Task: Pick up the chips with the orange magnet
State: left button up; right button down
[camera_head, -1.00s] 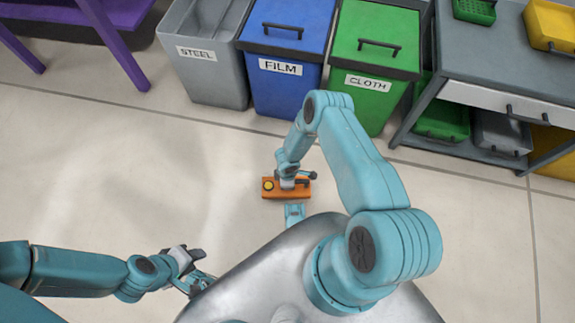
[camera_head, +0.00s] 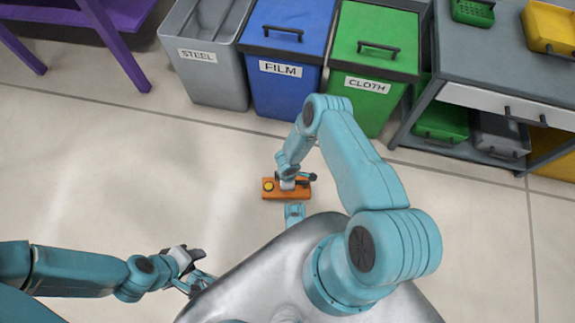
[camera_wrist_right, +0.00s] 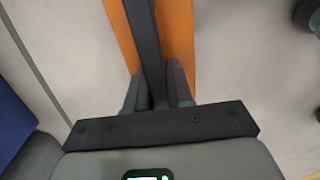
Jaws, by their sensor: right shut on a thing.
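The orange magnet (camera_head: 273,194) is an orange block with a yellow round knob on its left part and a dark handle. In the head view it shows at the middle, over the pale floor. My right gripper (camera_head: 291,184) is shut on its dark handle. The right wrist view shows the gripper's fingers (camera_wrist_right: 159,88) on both sides of the dark bar, with the orange body (camera_wrist_right: 180,40) beyond them. My left gripper (camera_head: 194,268) is at the lower left, apart from the magnet; its jaw opening is unclear. I see no chips.
A grey STEEL bin (camera_head: 212,80), a blue FILM bin (camera_head: 280,85) and a green CLOTH bin (camera_head: 370,100) stand in a row at the back. A grey workbench (camera_head: 490,50) is at the right, purple furniture (camera_head: 118,45) at the upper left. The left floor is clear.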

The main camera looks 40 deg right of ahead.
jog(key=shift+f+p, duration=0.1)
jog(key=shift+p, duration=0.85)
dwell(1.4)
jog(key=shift+s+f+b, duration=0.2)
jog(key=shift+b, duration=1.5)
dwell(2.0)
jog(key=shift+r, duration=0.25)
jog(key=shift+r+p, duration=0.6)
jog(key=shift+p, duration=0.35)
jog(key=r+p, duration=0.4)
jog(key=shift+w+r, duration=0.2)
jog(key=shift+r, duration=0.15)
notch_tip(320, 180, up, 5)
jog(key=p, duration=0.5)
